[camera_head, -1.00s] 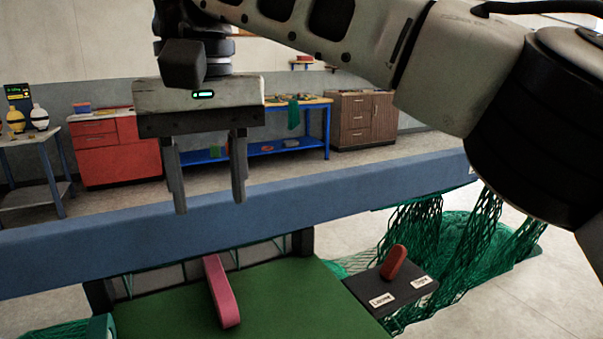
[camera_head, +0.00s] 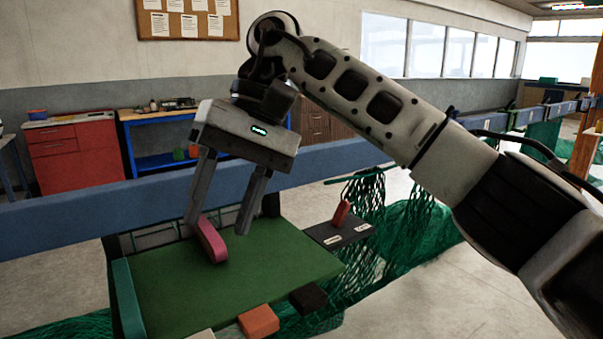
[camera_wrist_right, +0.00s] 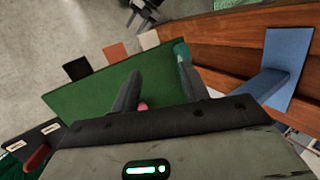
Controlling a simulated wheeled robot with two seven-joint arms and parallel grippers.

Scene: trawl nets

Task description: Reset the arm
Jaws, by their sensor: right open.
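My right gripper (camera_head: 222,205) is open in the head view, with its two fingers apart and pointing down above the green board. A pink bar (camera_head: 211,241) stands on the far part of the green board (camera_head: 215,290), just behind and below the left finger; I see no grip on it. In the right wrist view the fingers (camera_wrist_right: 155,95) are spread over the green board (camera_wrist_right: 85,105), and a bit of the pink bar (camera_wrist_right: 143,106) shows between them. My left gripper is not in view.
A blue beam (camera_head: 50,216) runs behind the board. A dark plate with a red lever (camera_head: 340,213) sits at the board's right. Orange (camera_head: 259,321) and black (camera_head: 308,298) blocks line its near edge. Green netting (camera_head: 400,235) hangs at right. A red cabinet (camera_head: 72,155) stands behind.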

